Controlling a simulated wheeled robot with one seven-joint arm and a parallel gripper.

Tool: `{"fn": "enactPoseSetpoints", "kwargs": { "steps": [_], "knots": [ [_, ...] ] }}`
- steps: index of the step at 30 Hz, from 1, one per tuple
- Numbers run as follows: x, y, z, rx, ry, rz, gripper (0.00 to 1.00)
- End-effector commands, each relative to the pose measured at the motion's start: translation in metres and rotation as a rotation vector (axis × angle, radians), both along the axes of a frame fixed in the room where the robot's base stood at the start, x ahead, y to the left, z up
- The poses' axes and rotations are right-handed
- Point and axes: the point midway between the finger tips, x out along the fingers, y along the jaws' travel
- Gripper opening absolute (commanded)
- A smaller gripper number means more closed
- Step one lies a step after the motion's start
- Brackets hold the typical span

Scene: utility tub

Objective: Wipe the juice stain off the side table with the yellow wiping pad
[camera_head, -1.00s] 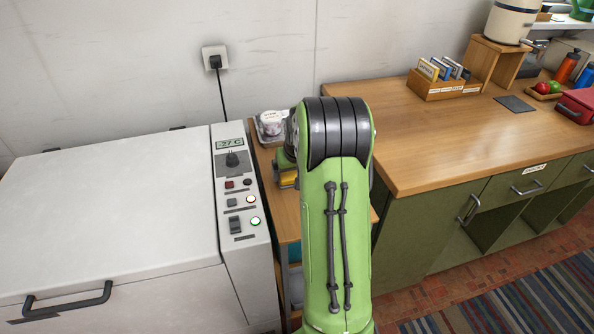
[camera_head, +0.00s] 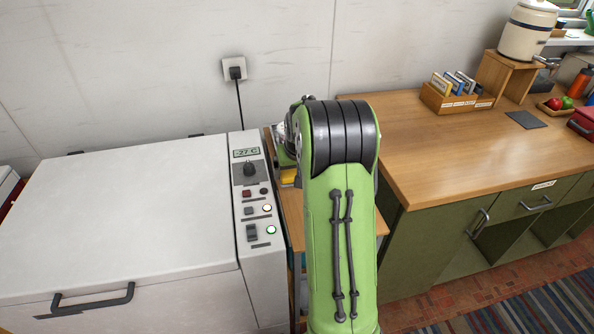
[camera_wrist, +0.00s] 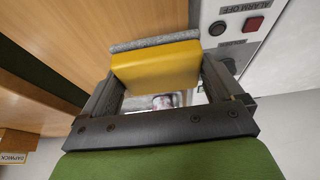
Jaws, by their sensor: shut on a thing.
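The yellow wiping pad (camera_wrist: 155,66) has a grey layer along its far face. My gripper (camera_wrist: 160,78) is shut on it, with one dark finger at each end. In the head view a bit of the yellow pad (camera_head: 289,177) shows at the left of my green arm, which hides most of my gripper. The side table (camera_head: 291,215) is a narrow wooden top between the white freezer and the counter, largely covered by my arm. I cannot see the juice stain in any view. Whether the pad touches the table cannot be told.
A white freezer (camera_head: 120,220) with a control panel (camera_head: 256,205) stands close on the left. A higher wooden counter (camera_head: 450,150) with green cabinets stands on the right. A pale tub (camera_wrist: 165,102) shows through the gripper gap. A card box (camera_head: 455,100) sits on the counter.

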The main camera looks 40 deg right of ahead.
Motion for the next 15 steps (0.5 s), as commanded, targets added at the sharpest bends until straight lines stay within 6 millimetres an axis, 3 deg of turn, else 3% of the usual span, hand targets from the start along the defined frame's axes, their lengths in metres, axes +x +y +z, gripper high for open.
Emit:
{"fn": "enactPoseSetpoints", "kwargs": {
  "steps": [6,15],
  "knots": [
    [0.002,0.003,0.021,-0.001,-0.002,0.001,0.65],
    [0.003,0.004,0.022,-0.001,-0.001,0.002,0.65]
  ]
}}
